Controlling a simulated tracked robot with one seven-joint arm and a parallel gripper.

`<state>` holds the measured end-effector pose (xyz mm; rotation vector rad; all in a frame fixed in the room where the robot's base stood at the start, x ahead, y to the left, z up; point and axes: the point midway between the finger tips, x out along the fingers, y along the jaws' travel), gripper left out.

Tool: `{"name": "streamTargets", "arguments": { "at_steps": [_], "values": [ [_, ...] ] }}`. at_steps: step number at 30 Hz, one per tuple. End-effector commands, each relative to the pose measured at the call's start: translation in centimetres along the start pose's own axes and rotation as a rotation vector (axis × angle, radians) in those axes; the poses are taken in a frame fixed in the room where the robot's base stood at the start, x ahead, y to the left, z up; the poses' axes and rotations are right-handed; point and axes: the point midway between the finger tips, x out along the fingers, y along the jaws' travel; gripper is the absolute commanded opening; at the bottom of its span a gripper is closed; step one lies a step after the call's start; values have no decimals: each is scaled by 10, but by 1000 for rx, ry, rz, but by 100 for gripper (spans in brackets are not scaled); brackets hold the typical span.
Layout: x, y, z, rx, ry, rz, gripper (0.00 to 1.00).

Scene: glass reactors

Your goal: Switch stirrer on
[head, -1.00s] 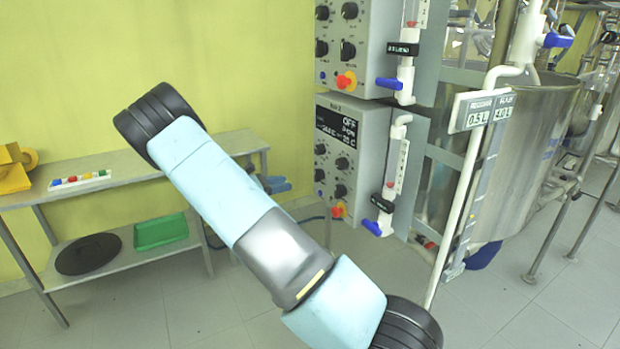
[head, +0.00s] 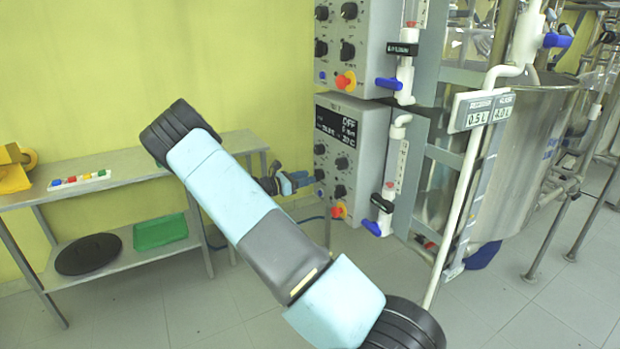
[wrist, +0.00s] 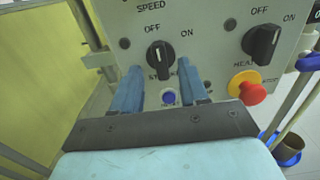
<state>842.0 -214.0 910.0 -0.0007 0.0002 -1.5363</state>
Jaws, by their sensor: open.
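The stirrer knob (wrist: 160,56) is black and sits on the grey control box (head: 352,128), between OFF and ON labels. Its pointer stands nearly upright, toward OFF. The label under it is partly hidden. The box display (head: 337,126) reads OFF at the top. My gripper (wrist: 158,68) is open, with one blue finger on each side of the stirrer knob. I cannot tell whether the fingers touch it.
A heater knob (wrist: 262,42) and a red emergency button (wrist: 252,92) on yellow are to the right. A blue button (wrist: 169,97) lies below the stirrer knob, between the fingers. A metal bench (head: 125,175) stands at left; the glass reactor is at right.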

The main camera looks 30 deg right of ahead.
Motion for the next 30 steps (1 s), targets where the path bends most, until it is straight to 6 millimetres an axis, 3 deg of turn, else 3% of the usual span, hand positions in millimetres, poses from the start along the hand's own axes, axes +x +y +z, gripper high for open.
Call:
{"name": "streamTargets", "arguments": {
  "at_steps": [7, 18, 30],
  "values": [
    [24, 0, 0, -1, 0, 0, 44],
    [27, 0, 0, 0, 0, 0, 44],
    [27, 0, 0, 0, 0, 1, 5]
  ]
}}
